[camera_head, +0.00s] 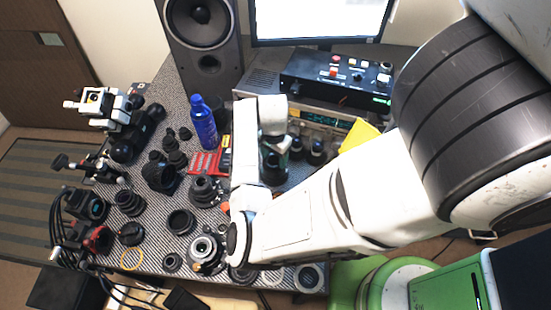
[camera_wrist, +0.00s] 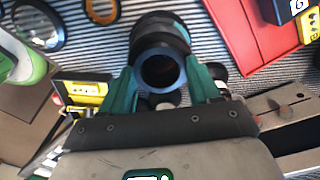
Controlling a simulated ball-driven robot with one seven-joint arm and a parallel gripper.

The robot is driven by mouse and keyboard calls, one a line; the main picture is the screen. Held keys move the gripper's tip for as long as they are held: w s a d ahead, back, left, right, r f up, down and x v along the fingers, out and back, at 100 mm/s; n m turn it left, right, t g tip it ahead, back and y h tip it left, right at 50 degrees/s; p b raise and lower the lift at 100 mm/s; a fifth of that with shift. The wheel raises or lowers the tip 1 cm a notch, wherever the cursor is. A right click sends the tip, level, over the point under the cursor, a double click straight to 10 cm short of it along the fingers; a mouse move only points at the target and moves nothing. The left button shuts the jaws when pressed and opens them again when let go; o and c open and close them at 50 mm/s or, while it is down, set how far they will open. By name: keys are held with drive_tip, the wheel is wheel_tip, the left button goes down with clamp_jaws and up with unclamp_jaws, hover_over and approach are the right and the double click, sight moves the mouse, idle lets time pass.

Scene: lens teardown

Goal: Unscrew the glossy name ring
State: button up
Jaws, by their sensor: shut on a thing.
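A dark lens barrel (camera_wrist: 158,27) stands between the fingers of my gripper (camera_wrist: 161,82) in the wrist view. A glossy blue-grey ring (camera_wrist: 160,51), which looks like the name ring, circles the dark opening at its near end. The teal fingers press on the ring from both sides, and the jaws are shut on it. Their exact contact is partly hidden. In the head view the lens (camera_head: 273,168) stands on the bench below my gripper (camera_head: 275,148), partly covered by my arm.
Several lenses and rings cover the bench at left, including a yellow ring (camera_head: 132,259). A red tray (camera_head: 205,163), a blue bottle (camera_head: 203,124) and an instrument box (camera_head: 335,80) stand nearby. In the wrist view a red tray (camera_wrist: 240,35) lies right of the lens. Free room is narrow.

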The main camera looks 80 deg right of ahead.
drive_tip(key=shift+n, duration=0.3)
drive_tip(key=shift+r, duration=0.1)
drive_tip(key=shift+r, duration=0.2)
drive_tip(key=shift+r, duration=0.35)
drive_tip(key=shift+r, duration=0.5)
wheel_tip(320, 180, up, 4)
drive_tip(key=shift+f, duration=0.1)
drive_tip(key=shift+s+f, duration=0.1)
